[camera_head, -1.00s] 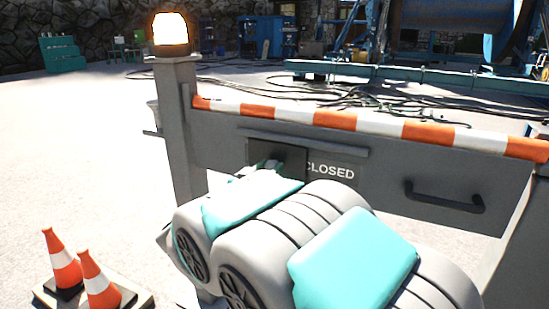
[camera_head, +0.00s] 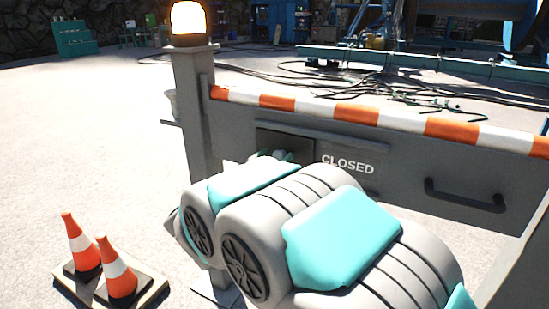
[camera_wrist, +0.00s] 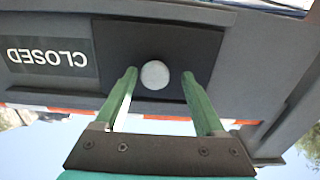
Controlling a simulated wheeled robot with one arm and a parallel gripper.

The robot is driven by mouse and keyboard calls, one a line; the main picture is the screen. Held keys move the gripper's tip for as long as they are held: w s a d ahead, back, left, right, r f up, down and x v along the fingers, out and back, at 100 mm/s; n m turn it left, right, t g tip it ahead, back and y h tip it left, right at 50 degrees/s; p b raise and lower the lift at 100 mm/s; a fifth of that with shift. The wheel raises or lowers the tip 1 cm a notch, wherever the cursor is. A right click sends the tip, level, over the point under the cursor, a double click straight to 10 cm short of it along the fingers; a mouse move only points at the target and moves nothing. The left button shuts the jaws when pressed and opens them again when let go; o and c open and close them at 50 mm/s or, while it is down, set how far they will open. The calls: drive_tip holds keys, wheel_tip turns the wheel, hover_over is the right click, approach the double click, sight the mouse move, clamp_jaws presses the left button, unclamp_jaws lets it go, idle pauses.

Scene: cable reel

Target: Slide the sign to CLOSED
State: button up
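The sign is a dark sliding plate (camera_head: 298,146) on the grey barrier panel, under a thin rail. White CLOSED lettering (camera_head: 347,164) shows in full to its right. In the wrist view, which is upside down, the plate (camera_wrist: 203,42) carries a pale round knob (camera_wrist: 155,75), and the lettering (camera_wrist: 47,57) stands to the left. My gripper (camera_wrist: 159,76) is open, with one green finger on each side of the knob. The left finger is very close to it; I cannot tell if they touch. In the head view my gripper (camera_head: 275,154) is partly hidden by my arm.
An orange-and-white striped edge (camera_head: 357,113) tops the barrier. A dark handle (camera_head: 465,194) sticks out at right. A post with a lit lamp (camera_head: 190,22) stands at left. Two traffic cones (camera_head: 117,268) stand at lower left. Cables (camera_head: 400,88) lie behind the barrier.

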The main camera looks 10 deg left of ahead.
drive_tip(key=shift+s, duration=0.1)
drive_tip(key=v, duration=0.7)
drive_tip(key=shift+s, duration=0.3)
drive_tip(key=shift+w+a, duration=0.15)
drive_tip(key=s+d+f+n+g+y, duration=0.7)
drive_tip(key=s+f+g+y, duration=0.3)
drive_tip(key=s+g+y, duration=0.15)
drive_tip(key=s+d+f+m+g+h, duration=0.1)
drive_tip(key=s+d+f+g+h, duration=0.1)
drive_tip(key=s+d, duration=0.7)
drive_tip(key=s+d+f+m+g+h, duration=0.2)
drive_tip(key=s+d, duration=0.8)
drive_tip(key=s, duration=0.5)
wheel_tip(320, 180, down, 2)
drive_tip(key=g+h, duration=0.1)
drive_tip(key=g, duration=0.2)
drive_tip(key=shift+s+d+f, duration=0.15)
drive_tip(key=shift+s+d, duration=0.05)
drive_tip(key=shift+s, duration=0.15)
